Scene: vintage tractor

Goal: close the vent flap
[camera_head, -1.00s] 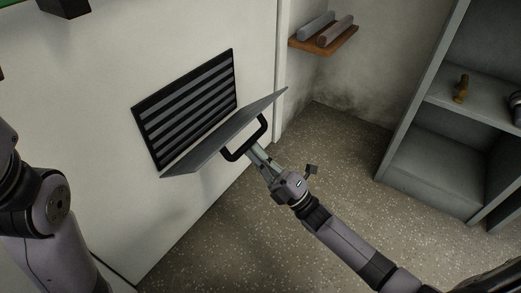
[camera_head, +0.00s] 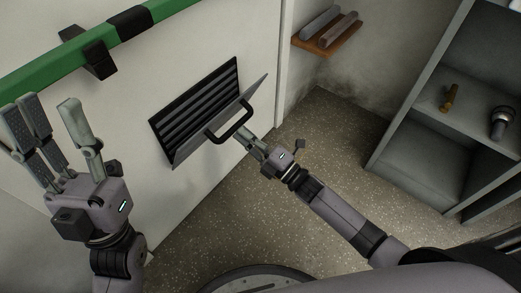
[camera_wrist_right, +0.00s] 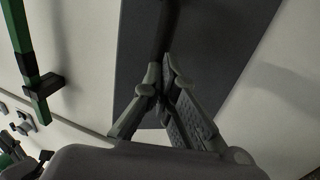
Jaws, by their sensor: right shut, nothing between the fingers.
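The vent flap (camera_head: 225,122) is a grey panel with a black handle (camera_head: 232,124), standing partly open at an angle in front of the dark slatted vent (camera_head: 195,95) in the white wall. Part of the slats shows above and behind it. My right gripper (camera_head: 246,138) is shut and empty, its fingertips at or very near the handle. In the right wrist view, the fingertips (camera_wrist_right: 163,75) are by the end of the black handle (camera_wrist_right: 164,28), in front of the grey flap (camera_wrist_right: 215,45). My left gripper (camera_head: 48,104) is open and empty, raised at the left.
A green bar (camera_head: 70,62) on black brackets crosses the wall above the vent, near my left gripper. A wooden wall shelf (camera_head: 328,40) holds cylinders. A grey shelving unit (camera_head: 430,145) stands right. Speckled floor between is clear.

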